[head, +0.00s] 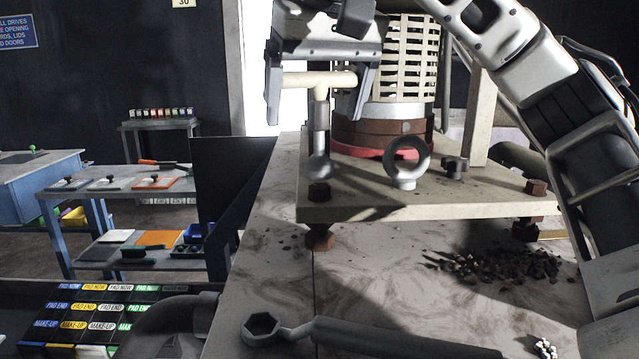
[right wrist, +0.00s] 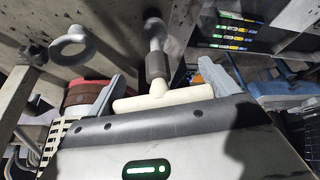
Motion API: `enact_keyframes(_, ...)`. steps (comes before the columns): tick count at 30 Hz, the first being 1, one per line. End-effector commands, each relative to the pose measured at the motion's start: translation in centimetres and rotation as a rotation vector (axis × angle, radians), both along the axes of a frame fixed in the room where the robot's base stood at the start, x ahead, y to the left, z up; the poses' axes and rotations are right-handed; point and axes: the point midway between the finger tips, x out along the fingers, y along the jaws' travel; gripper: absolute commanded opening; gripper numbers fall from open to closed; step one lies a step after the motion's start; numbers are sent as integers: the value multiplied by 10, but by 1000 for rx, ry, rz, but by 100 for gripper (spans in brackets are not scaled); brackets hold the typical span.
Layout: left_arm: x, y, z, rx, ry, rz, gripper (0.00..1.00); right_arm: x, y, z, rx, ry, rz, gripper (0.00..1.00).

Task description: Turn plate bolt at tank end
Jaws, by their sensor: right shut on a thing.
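My right gripper (head: 318,88) is at the upper left of the plate in the head view, its two fingers at the ends of a cream T-handle (head: 318,80). The handle also spans the fingers in the right wrist view (right wrist: 163,98). Its grey shaft (head: 320,125) hangs down, nearly upright, to a rounded socket end (head: 319,166). Directly below is a rusty plate bolt (head: 318,190) at the plate's near left corner; I cannot tell whether the socket touches it. Another rusty bolt (head: 536,187) is at the right corner. My left gripper is not in view.
The pale plate (head: 420,205) carries an eye ring (head: 408,163), a dark knob (head: 455,166) and a slatted cylinder (head: 410,60). Dark gravel (head: 495,265) and a large ring spanner (head: 380,337) lie on the surface below. Shelves with tools stand left.

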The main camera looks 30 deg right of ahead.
Motion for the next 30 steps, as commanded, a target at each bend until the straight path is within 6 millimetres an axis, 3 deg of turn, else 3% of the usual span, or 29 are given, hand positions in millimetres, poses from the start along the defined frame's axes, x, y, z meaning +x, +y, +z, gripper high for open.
enact_keyframes(30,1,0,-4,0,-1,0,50,-1,0,-10,1,-1,-1,62)
